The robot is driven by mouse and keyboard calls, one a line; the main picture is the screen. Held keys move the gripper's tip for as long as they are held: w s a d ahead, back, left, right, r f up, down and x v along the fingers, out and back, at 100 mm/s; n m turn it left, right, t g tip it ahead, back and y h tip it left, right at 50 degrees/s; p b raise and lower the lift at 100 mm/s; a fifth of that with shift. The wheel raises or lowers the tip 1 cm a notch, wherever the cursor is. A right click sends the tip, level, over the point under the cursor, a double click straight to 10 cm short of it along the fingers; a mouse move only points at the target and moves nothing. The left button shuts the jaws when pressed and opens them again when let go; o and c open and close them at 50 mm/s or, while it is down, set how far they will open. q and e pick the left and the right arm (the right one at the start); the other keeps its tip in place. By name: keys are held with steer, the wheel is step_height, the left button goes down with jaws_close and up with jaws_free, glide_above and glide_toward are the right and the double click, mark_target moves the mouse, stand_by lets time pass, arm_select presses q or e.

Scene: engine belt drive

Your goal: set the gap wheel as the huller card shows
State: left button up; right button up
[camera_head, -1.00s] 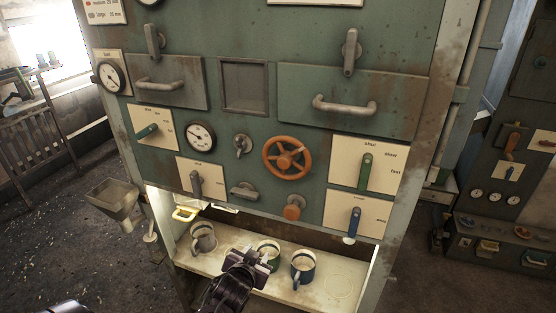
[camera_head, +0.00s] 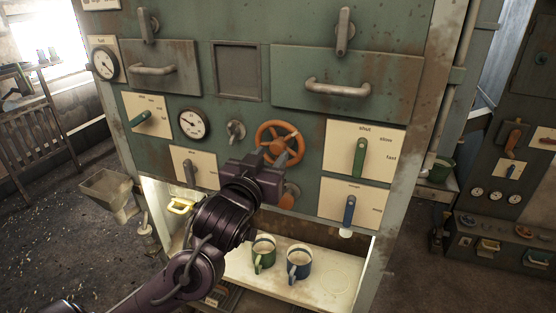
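The orange spoked handwheel (camera_head: 281,127), apparently the gap wheel, sits in the middle of the green machine front. My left gripper (camera_head: 275,156) is at its lower edge and covers part of the lower rim. Its two fingers look spread and point up at the wheel. I cannot tell whether they touch it. A white card (camera_head: 101,4) with red marks shows only its lower edge at the top left, and its text is not readable now. My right gripper is not in view.
An orange knob (camera_head: 287,197) is close beside my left gripper. Green (camera_head: 360,157) and blue (camera_head: 349,209) levers stand to the right, a gauge (camera_head: 193,124) to the left. A green mug (camera_head: 263,254) and a blue mug (camera_head: 299,262) stand on the shelf below.

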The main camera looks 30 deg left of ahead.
mark_target(276, 148)
arm_select(q)
steer(key=p+x, duration=0.1)
steer(key=x, duration=0.3)
steer(key=shift+r+p, duration=0.15)
steer(key=shift+p, duration=0.15)
steer(key=shift+w, duration=0.5)
steer(key=shift+a, duration=0.1)
steer(key=c, duration=0.7)
